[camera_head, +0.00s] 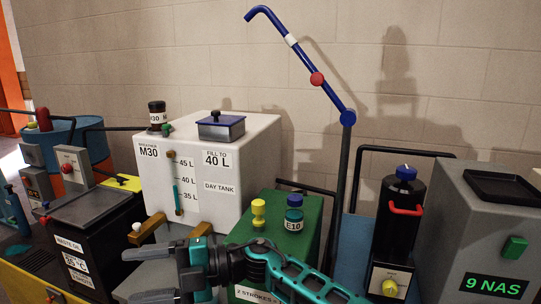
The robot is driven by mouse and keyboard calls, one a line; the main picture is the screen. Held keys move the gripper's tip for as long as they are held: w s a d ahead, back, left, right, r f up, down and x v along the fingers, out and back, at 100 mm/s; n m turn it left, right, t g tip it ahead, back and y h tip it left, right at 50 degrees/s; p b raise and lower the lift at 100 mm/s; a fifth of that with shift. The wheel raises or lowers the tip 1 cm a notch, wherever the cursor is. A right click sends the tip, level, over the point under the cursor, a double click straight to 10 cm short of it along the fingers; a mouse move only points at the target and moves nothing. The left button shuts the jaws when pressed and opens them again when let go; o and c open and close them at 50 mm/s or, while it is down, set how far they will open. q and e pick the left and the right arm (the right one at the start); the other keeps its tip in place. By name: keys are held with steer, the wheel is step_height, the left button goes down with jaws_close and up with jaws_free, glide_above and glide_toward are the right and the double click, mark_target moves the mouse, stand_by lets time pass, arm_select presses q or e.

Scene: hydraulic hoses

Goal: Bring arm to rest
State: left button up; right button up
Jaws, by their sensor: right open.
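My right gripper (132,275) reaches in from the bottom right on its teal and black arm. It points left, with its two dark fingers apart and nothing seen between them. It is in front of the white day tank (245,150) and the black waste oil box (105,225). The forearm passes in front of the green box (308,222) and hides its lower front. I do not make out my left gripper.
A brass tap (148,228) sticks out near the fingers. A bottle marked E10 (294,217) and a yellow knob (259,212) stand on the green box. A blue hooked pipe (322,84) rises behind. A black cylinder (398,215) and grey tank (480,235) stand at the right.

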steer(key=w+d+f+m+t+h, duration=0.1)
steer(key=d+f+m+t+h, duration=0.2)
steer(key=d+f+m+t, duration=0.65)
steer(key=w+d+f+m+t+h, duration=0.2)
steer(key=d+f+m+t+h, duration=0.2)
steer(key=d+m+t, duration=0.95)
arm_select(q)
steer(key=s+a+f+g+y, duration=0.1)
steer(key=s+a+f+g, duration=0.1)
steer(key=s+f, duration=0.3)
steer(key=s+a+f+n+g+y, duration=0.1)
steer(key=s+a+f+y, duration=0.1)
steer(key=s+a+f, duration=0.3)
step_height(320, 180, down, 4)
steer(key=shift+a+f+g, duration=0.1)
steer(key=shift+a+g, duration=0.15)
steer(key=shift+g, duration=0.15)
arm_select(e)
steer(key=s+d+f+m+g+h, duration=0.7)
steer(key=s+d+f+m+h, duration=0.1)
steer(key=s+d+f, duration=0.6)
steer(key=shift+s+d+f+m+h, duration=0.4)
steer(key=shift+s+m, duration=0.3)
steer(key=shift+s, duration=0.3)
